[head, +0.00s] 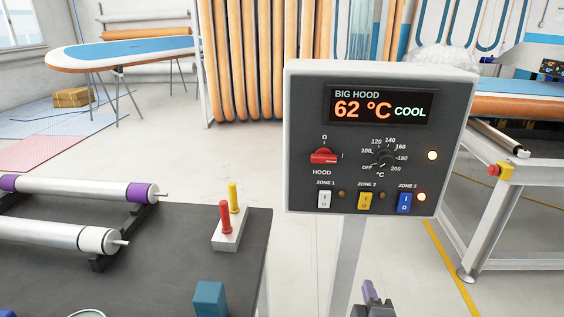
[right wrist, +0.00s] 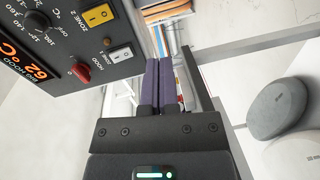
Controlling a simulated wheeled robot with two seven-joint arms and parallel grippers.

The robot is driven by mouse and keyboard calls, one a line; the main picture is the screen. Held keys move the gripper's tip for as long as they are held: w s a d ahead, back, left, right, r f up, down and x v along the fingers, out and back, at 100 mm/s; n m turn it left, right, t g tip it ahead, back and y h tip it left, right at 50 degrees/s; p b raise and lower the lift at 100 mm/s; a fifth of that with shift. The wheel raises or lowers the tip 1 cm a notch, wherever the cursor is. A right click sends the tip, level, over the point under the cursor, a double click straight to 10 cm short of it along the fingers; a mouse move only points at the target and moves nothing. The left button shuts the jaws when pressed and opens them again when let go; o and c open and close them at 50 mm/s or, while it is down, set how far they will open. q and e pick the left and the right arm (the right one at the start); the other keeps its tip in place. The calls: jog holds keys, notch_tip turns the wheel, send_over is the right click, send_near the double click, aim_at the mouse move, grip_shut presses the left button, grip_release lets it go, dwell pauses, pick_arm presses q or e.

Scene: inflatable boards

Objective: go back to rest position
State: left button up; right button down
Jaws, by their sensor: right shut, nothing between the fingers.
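My right gripper (head: 370,291) shows at the bottom edge of the head view, below the control panel (head: 300,120) and apart from it. In the right wrist view its purple fingers (right wrist: 158,62) are together and hold nothing. The panel's display (head: 380,105) reads BIG HOOD 62 °C COOL. Its red hood switch (head: 323,158) lies roughly level. The lamp at the right and the zone 3 lamp are lit; the zone 1 and zone 2 lamps look dim. My left gripper is not in view.
A dark table (head: 185,265) at the left holds rollers (head: 75,189), a block with red and yellow pegs (head: 228,240) and a teal block (head: 209,298). A white-framed bench (head: 500,230) stands at the right. Floor shows behind the panel. A grey rounded object (right wrist: 277,108) shows in the wrist view.

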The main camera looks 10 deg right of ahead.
jog(key=s+a+f+m+g+y, duration=0.1)
jog(key=s+f+m+g, duration=0.15)
jog(key=s+f, duration=0.4)
jog(key=s+a+f+m+g+y, duration=0.1)
jog(key=s+f+g, duration=0.2)
jog(key=f, duration=0.7)
jog(key=s+a+f+m+g, duration=0.1)
jog(key=s+f+m+g, duration=0.2)
jog(key=f, duration=0.5)
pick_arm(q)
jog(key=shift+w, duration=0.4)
pick_arm(e)
jog(key=s+f+m+g, duration=0.2)
jog(key=s+f+g, duration=0.2)
jog(key=s, duration=1.1)
jog(key=s+d+f+m+g, duration=0.1)
jog(key=s+f+m+g, duration=0.2)
jog(key=s, duration=1.2)
notch_tip(320, 180, down, 3)
jog(key=shift+f+g+y, duration=0.1)
jog(key=shift+g+y, duration=0.2)
jog(key=shift+g, duration=0.35)
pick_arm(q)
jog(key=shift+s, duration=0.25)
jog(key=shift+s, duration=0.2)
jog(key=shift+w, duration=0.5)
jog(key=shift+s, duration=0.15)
